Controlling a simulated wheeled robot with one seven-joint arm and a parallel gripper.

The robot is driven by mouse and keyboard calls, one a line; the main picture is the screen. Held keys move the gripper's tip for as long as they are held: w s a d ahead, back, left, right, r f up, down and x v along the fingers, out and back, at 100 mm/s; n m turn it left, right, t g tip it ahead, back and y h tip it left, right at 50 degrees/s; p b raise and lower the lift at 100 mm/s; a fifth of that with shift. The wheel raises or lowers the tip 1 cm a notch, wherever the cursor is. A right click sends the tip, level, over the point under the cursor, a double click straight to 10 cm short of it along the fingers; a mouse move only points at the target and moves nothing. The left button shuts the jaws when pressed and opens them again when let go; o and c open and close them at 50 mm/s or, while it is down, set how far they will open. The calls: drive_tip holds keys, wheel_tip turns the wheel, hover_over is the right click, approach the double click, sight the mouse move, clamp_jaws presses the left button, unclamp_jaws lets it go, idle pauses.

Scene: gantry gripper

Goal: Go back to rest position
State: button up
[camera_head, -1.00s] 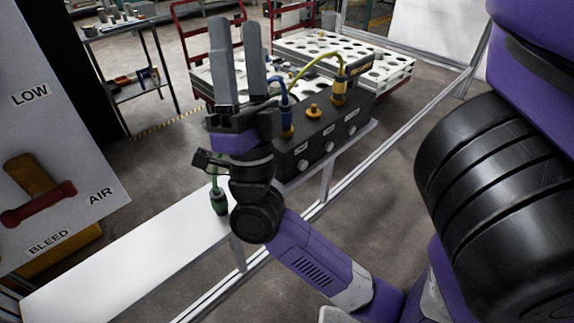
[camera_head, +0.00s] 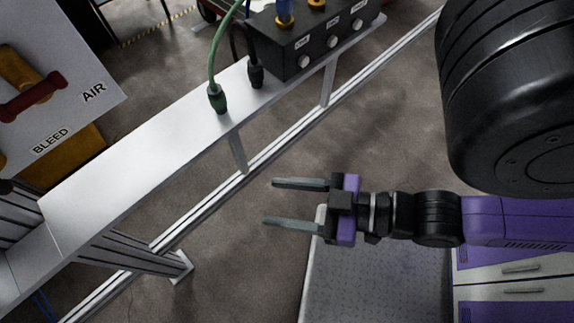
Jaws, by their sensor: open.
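My gripper (camera_head: 283,203) is right of the picture's middle, with its two grey fingers apart and pointing left. Nothing is between the fingers. It is in the air over the floor, in front of the white shelf beam (camera_head: 150,150) and clear of it. My purple and black arm reaches in from the right edge.
A black box (camera_head: 320,35) with several round knobs sits on the beam's far end. A green connector (camera_head: 217,98) and a black connector (camera_head: 255,74) stand on the beam with cables. A panel (camera_head: 95,55) with a red handle (camera_head: 32,97) is at left. A metal rail (camera_head: 290,140) runs below the beam.

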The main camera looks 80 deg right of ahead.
drive_tip(key=shift+s+a+f, duration=0.15)
drive_tip(key=shift+s+f, duration=0.1)
drive_tip(key=shift+s, duration=0.1)
wheel_tip(320, 180, up, 2)
drive_tip(key=shift+r+p, duration=0.2)
drive_tip(key=shift+p, duration=1)
drive_tip(key=shift+c, duration=0.4)
